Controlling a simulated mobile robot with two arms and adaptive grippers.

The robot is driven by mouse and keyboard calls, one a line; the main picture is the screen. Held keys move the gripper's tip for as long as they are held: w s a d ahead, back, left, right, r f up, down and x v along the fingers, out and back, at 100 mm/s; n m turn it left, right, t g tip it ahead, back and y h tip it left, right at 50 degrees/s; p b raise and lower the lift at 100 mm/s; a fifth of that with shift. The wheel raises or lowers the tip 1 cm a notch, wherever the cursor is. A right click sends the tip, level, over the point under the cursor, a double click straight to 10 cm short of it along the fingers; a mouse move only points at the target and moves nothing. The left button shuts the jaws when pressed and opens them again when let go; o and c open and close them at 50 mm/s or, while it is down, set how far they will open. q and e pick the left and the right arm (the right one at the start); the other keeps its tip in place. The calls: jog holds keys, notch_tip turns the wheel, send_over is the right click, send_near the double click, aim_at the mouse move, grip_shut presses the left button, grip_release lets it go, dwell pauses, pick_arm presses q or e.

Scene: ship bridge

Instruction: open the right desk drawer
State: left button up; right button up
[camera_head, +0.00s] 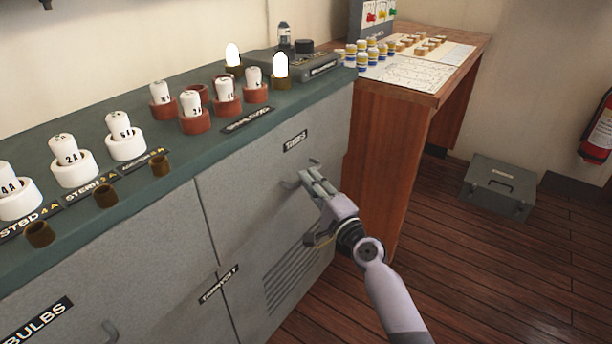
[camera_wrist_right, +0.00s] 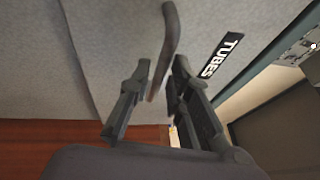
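The right desk drawer is the grey front labelled TUBES (camera_head: 265,165); it looks closed, flush with the desk. Its curved bar handle (camera_head: 289,184) is partly hidden by my right gripper (camera_head: 311,178) in the head view. In the right wrist view the handle (camera_wrist_right: 171,30) runs down between the two fingers of the right gripper (camera_wrist_right: 162,68). The fingers stand apart, one on each side of the bar, with gaps visible. I cannot tell if either finger touches it. My left gripper is not in view.
The green desktop (camera_head: 210,155) holds several tubes and sockets and two lit bulbs. A BULBS front (camera_head: 90,290) is at the left. A wooden table (camera_head: 385,160) stands close right of the drawer. A grey case (camera_head: 497,187) sits on the floor, which is otherwise clear.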

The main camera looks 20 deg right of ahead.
jog(key=shift+x, duration=1.1)
jog(key=shift+c, duration=0.5)
grip_shut()
jog(key=shift+f, duration=0.1)
